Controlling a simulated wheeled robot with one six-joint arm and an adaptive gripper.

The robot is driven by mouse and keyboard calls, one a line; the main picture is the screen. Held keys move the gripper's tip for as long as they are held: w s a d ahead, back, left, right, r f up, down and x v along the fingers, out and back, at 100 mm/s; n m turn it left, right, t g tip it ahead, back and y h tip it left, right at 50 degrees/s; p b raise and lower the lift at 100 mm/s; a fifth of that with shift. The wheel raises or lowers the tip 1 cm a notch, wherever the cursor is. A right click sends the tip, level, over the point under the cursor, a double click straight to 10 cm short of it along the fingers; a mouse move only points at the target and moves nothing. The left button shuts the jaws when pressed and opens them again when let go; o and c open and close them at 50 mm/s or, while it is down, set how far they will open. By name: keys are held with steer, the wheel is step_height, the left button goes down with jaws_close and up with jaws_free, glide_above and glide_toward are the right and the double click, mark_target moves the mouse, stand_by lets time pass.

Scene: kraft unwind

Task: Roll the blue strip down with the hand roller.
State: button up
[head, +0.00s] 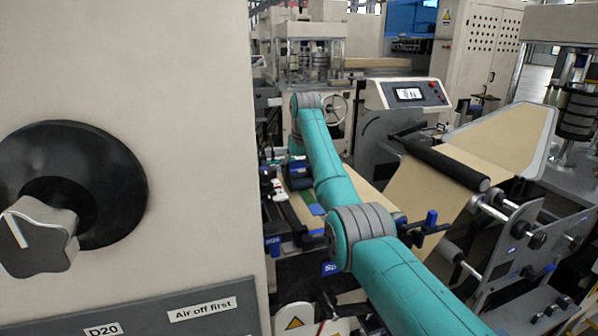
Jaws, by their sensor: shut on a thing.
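My teal arm reaches from the lower right to the far side of the kraft web, and its wrist points down there. My gripper (298,167) shows only as a small dark shape under the wrist, partly behind my arm. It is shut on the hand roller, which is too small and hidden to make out. A blue patch, the blue strip (316,209), shows on the brown kraft web (303,207) just left of my forearm. The rest of the strip is hidden by the arm. I cannot tell whether the roller touches it.
A large beige cabinet (190,130) with a black-ringed knob (40,232) fills the left. A black roller (445,165) carries the web at right. A control panel (410,94) stands behind. Blue-handled fittings (431,218) sit close beside my arm.

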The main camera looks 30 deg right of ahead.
steer(key=shift+w+d+f, duration=0.15)
steer(key=shift+w, duration=0.55)
steer(key=shift+w+d, duration=0.1)
steer(key=shift+w, duration=0.3)
steer(key=shift+c, duration=1.2)
steer(key=shift+w+r, duration=0.15)
steer(key=shift+r, duration=0.05)
steer(key=shift+w+d+r, duration=0.1)
